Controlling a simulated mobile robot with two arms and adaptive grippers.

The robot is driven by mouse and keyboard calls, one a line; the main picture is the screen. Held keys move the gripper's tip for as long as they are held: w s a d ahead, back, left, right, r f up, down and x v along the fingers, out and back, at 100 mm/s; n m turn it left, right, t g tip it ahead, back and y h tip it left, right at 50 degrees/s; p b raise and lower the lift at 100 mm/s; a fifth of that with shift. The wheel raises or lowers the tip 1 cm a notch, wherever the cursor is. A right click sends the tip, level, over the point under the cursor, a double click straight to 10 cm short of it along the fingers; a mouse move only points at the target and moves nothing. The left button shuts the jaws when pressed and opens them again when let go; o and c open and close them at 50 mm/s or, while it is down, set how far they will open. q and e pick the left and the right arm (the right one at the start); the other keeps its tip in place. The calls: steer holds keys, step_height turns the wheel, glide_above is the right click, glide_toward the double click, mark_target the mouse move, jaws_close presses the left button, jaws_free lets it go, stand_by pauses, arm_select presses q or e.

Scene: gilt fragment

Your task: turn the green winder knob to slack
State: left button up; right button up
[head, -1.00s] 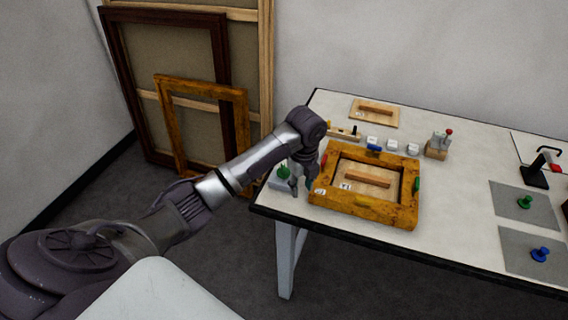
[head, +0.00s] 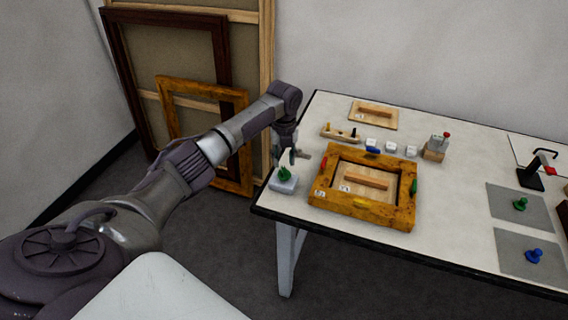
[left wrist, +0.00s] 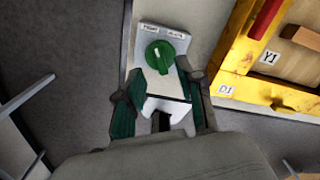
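The green winder knob (head: 284,174) sits on a pale grey block (head: 283,186) at the table's left corner. In the left wrist view the knob (left wrist: 161,57) is round, with a short white mark on its upper left part. Two small labels stand above it on the block (left wrist: 146,36); the left one seems to read TIGHT, the right one SLACK. My left gripper (head: 294,156) is just behind and above the knob. My right gripper is not in view.
A gilt frame (head: 328,207) lies right of the knob block, close by. A wooden rack (head: 340,134), white blocks (head: 390,147) and a small clamp-like stand (head: 436,148) are behind it. Grey mats (head: 507,212) lie at right. Framed canvases lean on the wall at left.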

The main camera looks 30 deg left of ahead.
mark_target(284, 169)
arm_select(q)
steer(key=shift+f, duration=1.9)
jaws_close()
